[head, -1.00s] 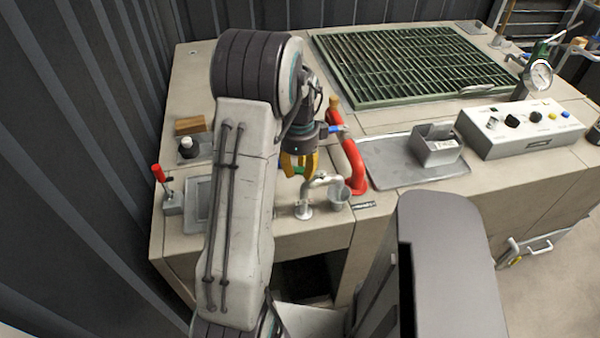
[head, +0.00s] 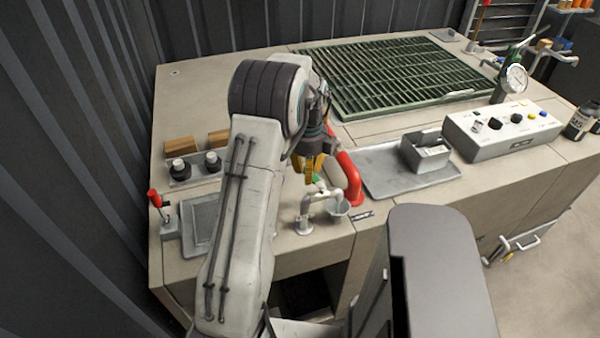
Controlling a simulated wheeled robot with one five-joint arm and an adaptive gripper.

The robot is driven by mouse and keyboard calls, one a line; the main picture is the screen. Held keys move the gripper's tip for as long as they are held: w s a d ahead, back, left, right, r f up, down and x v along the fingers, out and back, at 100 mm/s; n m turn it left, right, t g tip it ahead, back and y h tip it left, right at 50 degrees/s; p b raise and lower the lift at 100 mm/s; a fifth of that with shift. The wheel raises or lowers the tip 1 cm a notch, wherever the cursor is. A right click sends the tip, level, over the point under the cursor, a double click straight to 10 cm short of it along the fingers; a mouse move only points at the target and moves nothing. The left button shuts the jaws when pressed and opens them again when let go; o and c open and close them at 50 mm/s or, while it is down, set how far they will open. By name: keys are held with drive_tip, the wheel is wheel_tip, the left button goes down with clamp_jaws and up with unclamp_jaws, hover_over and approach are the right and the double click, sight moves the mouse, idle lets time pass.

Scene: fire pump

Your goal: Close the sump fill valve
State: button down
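A silver bent-pipe tap (head: 306,214) stands near the front edge of the bench, its spout over a small grey cup (head: 337,205). A small green part (head: 315,180) shows just above it, under my gripper; it looks like a valve handle, though no label is readable. My gripper (head: 315,168), with yellow fingers, points down just above and behind the tap. My own arm and wrist partly cover it. I cannot tell whether the fingers touch the green part or how far apart they are.
A metal tray (head: 385,178) with a grey box (head: 425,152) and a control panel (head: 505,130) lie farther right. A red-handled lever (head: 156,200) and black knobs (head: 180,170) are left. A green grating (head: 400,80) lies behind.

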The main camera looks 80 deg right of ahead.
drive_tip(key=shift+s+d+f+m, duration=0.15)
drive_tip(key=shift+s+m, duration=0.15)
drive_tip(key=shift+m, duration=0.4)
drive_tip(key=shift+s+d+f+m, duration=0.1)
drive_tip(key=shift+s+m, duration=0.15)
drive_tip(key=shift+m, duration=0.45)
drive_tip(key=c, duration=1.3)
unclamp_jaws()
drive_tip(key=o, duration=0.5)
drive_tip(key=shift+d+r, duration=0.15)
drive_tip(key=shift+d, duration=0.05)
drive_tip(key=shift+c, duration=0.2)
wheel_tip(320, 180, up, 12)
drive_tip(key=shift+s, duration=0.1)
